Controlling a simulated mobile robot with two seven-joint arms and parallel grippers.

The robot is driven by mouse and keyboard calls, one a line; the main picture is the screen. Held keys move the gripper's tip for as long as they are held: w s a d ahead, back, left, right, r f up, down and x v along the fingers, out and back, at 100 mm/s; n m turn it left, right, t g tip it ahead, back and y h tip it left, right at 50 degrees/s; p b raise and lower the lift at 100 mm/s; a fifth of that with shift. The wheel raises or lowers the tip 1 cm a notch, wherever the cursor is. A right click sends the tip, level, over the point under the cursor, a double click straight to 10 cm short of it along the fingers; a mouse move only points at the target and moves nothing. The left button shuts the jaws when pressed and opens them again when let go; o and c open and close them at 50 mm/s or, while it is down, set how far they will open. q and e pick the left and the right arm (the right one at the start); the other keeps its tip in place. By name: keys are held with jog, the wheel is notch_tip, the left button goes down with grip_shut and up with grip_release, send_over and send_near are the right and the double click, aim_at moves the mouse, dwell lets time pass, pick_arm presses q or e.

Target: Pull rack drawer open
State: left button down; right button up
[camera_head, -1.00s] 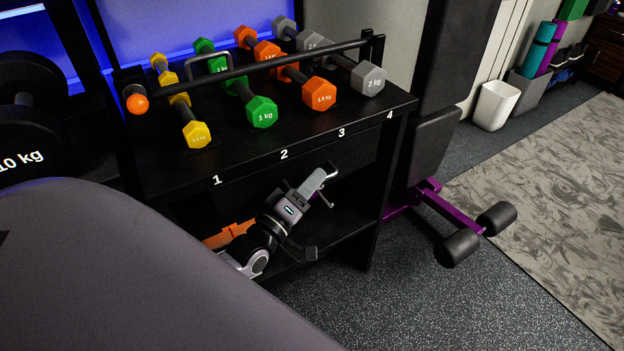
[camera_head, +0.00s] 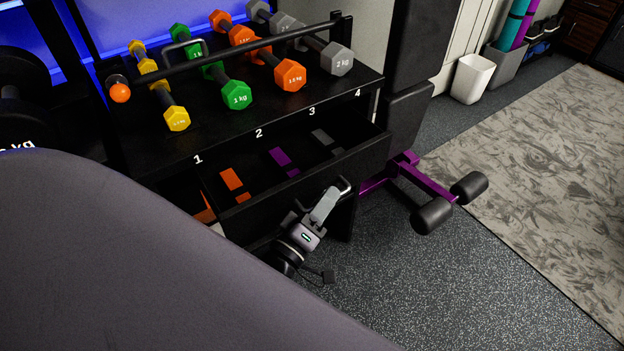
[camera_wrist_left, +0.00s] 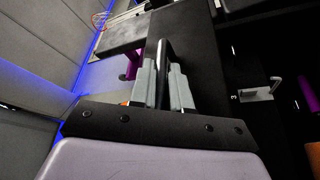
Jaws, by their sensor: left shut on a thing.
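The black rack drawer (camera_head: 300,176) stands pulled out from under the rack's numbered top (camera_head: 240,128). Orange, purple and grey pieces lie inside it. My left gripper (camera_head: 334,194) is in front of the drawer front and shut on its handle (camera_head: 346,187). In the left wrist view the gripper's fingers (camera_wrist_left: 163,85) close around the dark handle bar (camera_wrist_left: 163,58), with the drawer front beside it. The inner end of the drawer is hidden under the rack top. My right gripper is not in view.
A bench with a purple frame (camera_head: 425,180) stands right of the rack. Speckled floor (camera_head: 430,290) in front is clear.

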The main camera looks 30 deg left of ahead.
pick_arm(q)
jog(key=shift+s+d, duration=0.3)
jog(key=shift+d, duration=0.4)
jog(key=shift+s+d, duration=0.3)
jog(key=shift+d, duration=0.35)
jog(key=c, duration=1.4)
grip_release()
jog(key=shift+c, duration=0.2)
jog(key=v, duration=0.7)
jog(key=shift+s, duration=0.1)
